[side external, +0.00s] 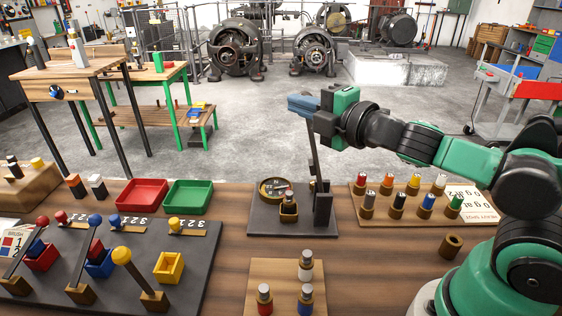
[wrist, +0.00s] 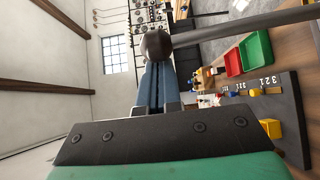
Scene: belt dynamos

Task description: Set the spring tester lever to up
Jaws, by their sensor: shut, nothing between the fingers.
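The spring tester (side external: 265,218) is a dark plate in the middle of the bench, with a round gauge (side external: 274,188) and a dark upright post (side external: 323,205). Its dark lever (side external: 312,152) rises steeply from beside the post, leaning slightly left. Its upper end is hidden behind my gripper in the side view. In the wrist view the lever's dark round knob (wrist: 157,44) is just beyond the fingertips, its rod running right. My gripper (side external: 292,103) has its blue fingers shut and empty, at the lever's top. The wrist view also shows the fingertips (wrist: 155,68); I cannot tell whether they touch the knob.
A dark panel (side external: 190,250) with red, blue and yellow knobbed levers stands at left. Red (side external: 143,193) and green (side external: 188,196) trays sit behind it. A wooden rack (side external: 408,207) of coloured cylinders is at right. A wooden block (side external: 282,275) with cylinders is in front.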

